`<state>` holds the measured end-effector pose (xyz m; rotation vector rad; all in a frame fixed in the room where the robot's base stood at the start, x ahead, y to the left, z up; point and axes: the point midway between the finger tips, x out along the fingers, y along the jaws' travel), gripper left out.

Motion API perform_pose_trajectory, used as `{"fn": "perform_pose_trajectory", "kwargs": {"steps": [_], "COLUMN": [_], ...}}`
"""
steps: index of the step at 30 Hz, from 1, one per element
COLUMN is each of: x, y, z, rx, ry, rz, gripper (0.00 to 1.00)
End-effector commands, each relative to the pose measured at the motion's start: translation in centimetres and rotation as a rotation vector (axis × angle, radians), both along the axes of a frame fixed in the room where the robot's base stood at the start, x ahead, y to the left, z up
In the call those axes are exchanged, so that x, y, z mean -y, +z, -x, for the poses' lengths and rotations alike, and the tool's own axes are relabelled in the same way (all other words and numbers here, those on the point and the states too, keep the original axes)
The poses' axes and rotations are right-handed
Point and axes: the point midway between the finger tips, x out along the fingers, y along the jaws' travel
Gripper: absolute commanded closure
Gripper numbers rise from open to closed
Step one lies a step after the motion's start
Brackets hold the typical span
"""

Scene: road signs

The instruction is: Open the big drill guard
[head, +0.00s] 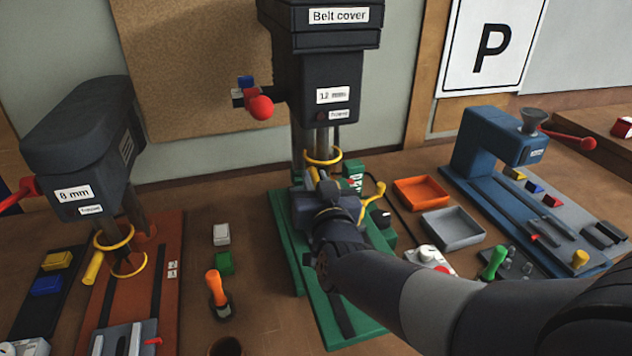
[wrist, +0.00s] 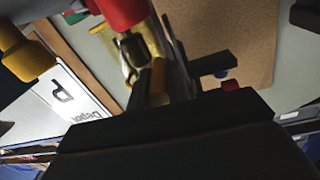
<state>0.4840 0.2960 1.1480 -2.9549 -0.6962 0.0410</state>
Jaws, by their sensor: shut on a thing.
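The big drill (head: 318,80), marked "12 mm", stands at the centre on a green base (head: 290,240). Its yellow guard (head: 323,162) shows as a ring around the lower column. My gripper (head: 319,181) is just below this ring, in front of the drill, and is shut on a yellow part of the guard. In the wrist view the yellow part (wrist: 158,76) lies at my gripper (wrist: 150,70). My wrist and arm hide the lower guard and the middle of the base. I cannot tell how far the guard is turned.
A smaller "8 mm" drill (head: 85,150) stands left with its own yellow guard (head: 93,268). An orange tray (head: 421,193) and grey tray (head: 453,228) lie right. A yellow crank (head: 374,200) is close beside my wrist. A blue machine (head: 490,140) stands far right.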

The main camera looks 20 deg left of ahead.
Motion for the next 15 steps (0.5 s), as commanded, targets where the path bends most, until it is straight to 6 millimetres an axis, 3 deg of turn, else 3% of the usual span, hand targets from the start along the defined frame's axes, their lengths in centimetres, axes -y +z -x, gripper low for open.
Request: {"fn": "perform_pose_trajectory", "kwargs": {"steps": [7, 15], "x": [0.0, 0.0], "y": [4.8, 5.2], "z": [0.0, 0.0], "rx": [0.004, 0.004], "ry": [-0.001, 0.000], "rz": [-0.005, -0.003], "gripper": [1.00, 1.00]}}
